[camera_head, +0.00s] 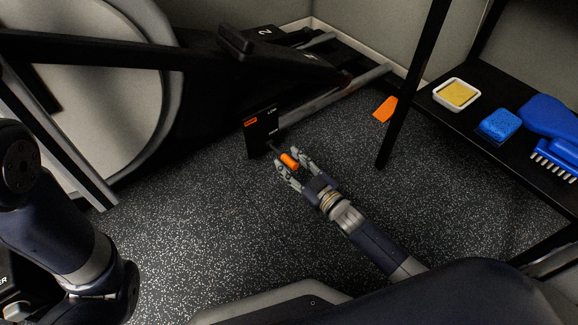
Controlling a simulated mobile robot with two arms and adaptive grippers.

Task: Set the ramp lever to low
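The ramp lever (289,160) has an orange grip and sticks out from a black plate (262,133) with an orange label and small white markings, low on the exercise machine. The markings are too small to read. My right gripper (290,163) reaches in from the lower right with its fingers spread, one on each side of the orange grip. I cannot tell if a finger touches it. My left arm stands at the left edge; its gripper is not in view.
The machine's large grey wheel cover (85,85) and black frame fill the upper left. A black shelf (440,115) at the right holds a white tray with a yellow sponge (458,94), a blue sponge (500,124) and a blue brush (552,120). An orange piece (385,109) lies by the shelf post.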

